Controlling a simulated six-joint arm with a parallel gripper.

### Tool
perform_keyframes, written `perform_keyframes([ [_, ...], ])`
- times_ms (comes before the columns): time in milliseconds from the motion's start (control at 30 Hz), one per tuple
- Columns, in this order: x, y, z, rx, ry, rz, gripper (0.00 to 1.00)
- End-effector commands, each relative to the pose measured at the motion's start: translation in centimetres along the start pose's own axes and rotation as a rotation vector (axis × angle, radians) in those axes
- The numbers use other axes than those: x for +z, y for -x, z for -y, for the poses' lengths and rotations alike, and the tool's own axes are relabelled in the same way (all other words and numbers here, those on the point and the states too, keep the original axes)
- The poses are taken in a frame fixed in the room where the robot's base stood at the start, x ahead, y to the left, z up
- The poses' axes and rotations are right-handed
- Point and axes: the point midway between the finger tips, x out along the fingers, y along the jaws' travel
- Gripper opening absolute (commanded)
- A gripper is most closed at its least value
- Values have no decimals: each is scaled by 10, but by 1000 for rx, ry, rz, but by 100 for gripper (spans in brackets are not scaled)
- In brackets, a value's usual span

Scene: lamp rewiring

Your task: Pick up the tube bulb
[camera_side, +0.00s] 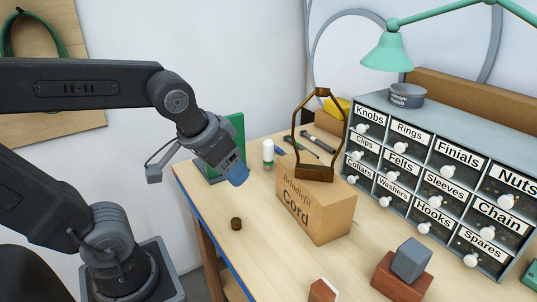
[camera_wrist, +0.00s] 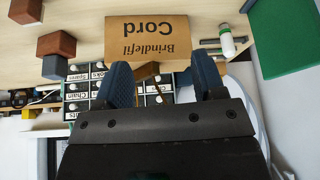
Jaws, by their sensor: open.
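The tube bulb looks like the small white upright cylinder with a green band (camera_side: 268,154) on the table, left of the cord box in the side view. It also shows in the wrist view (camera_wrist: 227,43), beside the cord box and outside the span between my fingers. My gripper (camera_side: 238,176) has blue fingertips and is in the air, left of the bulb and apart from it. In the wrist view my gripper (camera_wrist: 163,80) has its two fingers spread, and nothing is held between them.
The cardboard cord box (camera_side: 318,210) bears a brown metal frame (camera_side: 299,150). A labelled drawer cabinet (camera_side: 440,150) stands at the right. A green panel (camera_side: 237,135) is behind my gripper. Tools (camera_side: 318,143) lie behind the box.

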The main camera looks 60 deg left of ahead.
Motion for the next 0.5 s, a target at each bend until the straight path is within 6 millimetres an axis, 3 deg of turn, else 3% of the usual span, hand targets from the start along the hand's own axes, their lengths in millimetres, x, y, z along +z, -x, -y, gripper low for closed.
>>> perform_keyframes([
  [300, -116, -55, 62, -267, 453, -9, 63],
  [500, -161, -94, 98, -382, 657, -59, 63],
])
